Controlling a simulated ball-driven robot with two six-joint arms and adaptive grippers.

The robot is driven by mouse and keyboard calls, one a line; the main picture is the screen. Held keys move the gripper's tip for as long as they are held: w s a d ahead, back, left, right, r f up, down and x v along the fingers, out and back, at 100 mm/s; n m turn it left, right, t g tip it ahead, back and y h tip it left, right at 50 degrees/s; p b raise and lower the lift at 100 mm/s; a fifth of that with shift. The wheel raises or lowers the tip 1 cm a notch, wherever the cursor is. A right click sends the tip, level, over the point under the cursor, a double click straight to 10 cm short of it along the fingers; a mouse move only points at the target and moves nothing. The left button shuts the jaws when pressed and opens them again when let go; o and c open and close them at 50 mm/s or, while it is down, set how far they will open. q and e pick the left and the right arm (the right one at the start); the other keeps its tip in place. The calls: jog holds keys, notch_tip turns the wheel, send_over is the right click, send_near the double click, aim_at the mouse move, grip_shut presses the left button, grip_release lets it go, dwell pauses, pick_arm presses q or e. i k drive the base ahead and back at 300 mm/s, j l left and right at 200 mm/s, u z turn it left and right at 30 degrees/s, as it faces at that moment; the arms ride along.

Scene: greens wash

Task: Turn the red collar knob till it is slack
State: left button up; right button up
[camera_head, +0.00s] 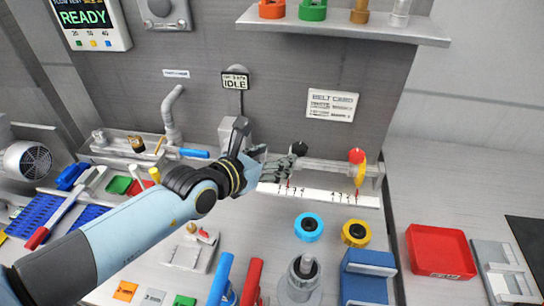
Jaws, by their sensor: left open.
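A red knob (357,155) sits on top of a yellow piece near the right end of a pale horizontal rail with a white numbered scale below it. I take it for the red collar knob; whether it is tight or slack cannot be told. My left gripper (285,165) is open beside the left part of the scale, left of the red knob and apart from it. A black knob (299,148) shows right by its fingertips; I cannot tell whether they touch. The gripper hides part of the rail's left end. My right gripper is not in view.
A sign reading IDLE (236,82) hangs on the grey wall. Blue (309,227) and yellow (356,233) rings lie in front of the scale. A red tray (440,250) lies at right. A shelf (345,27) with coloured parts juts out above. The bench is cluttered at left.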

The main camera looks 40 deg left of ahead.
aim_at(355, 155)
jog(key=k+j, duration=0.1)
jog(key=k, duration=1.4)
